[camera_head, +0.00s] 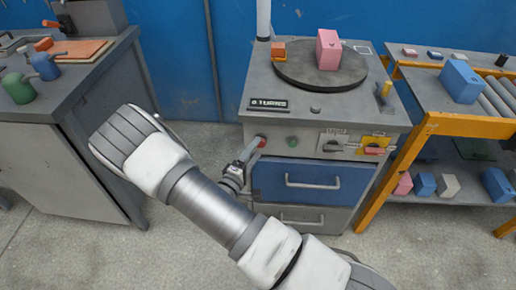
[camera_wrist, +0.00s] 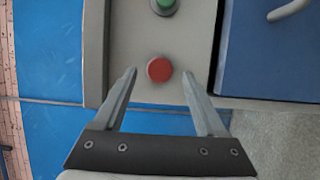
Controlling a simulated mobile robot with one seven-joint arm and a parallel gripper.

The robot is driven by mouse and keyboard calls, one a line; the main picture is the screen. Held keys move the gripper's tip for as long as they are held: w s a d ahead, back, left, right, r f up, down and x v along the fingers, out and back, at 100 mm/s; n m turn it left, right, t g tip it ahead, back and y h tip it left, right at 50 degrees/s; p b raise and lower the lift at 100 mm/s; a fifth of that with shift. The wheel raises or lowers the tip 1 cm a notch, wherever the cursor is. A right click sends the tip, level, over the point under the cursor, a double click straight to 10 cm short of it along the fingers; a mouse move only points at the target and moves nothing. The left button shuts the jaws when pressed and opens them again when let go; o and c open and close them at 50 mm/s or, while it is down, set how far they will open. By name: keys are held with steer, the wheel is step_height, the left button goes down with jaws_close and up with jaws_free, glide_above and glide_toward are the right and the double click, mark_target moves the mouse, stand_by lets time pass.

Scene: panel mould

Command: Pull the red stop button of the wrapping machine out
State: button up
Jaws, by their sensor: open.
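The red stop button (camera_wrist: 160,70) is a round knob on the grey front of the wrapping machine (camera_head: 225,140). In the wrist view it lies between and slightly beyond the fingertips of my gripper (camera_wrist: 160,75). My gripper is open, with one finger on each side of the button and a gap on both sides. In the head view the button (camera_head: 261,142) shows as a small red spot beside my gripper (camera_head: 250,152), partly hidden by it. A green button (camera_head: 292,141) sits to its right on the same panel; it also shows in the wrist view (camera_wrist: 165,5).
A blue drawer (camera_head: 310,181) with a handle lies below. A pink box (camera_head: 328,50) stands on the turntable on top. A workbench (camera_head: 60,130) stands left and a roller conveyor (camera_head: 470,125) right.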

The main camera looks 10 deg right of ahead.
steer(key=shift+x, duration=1.25)
jaws_close()
stand_by(0.5)
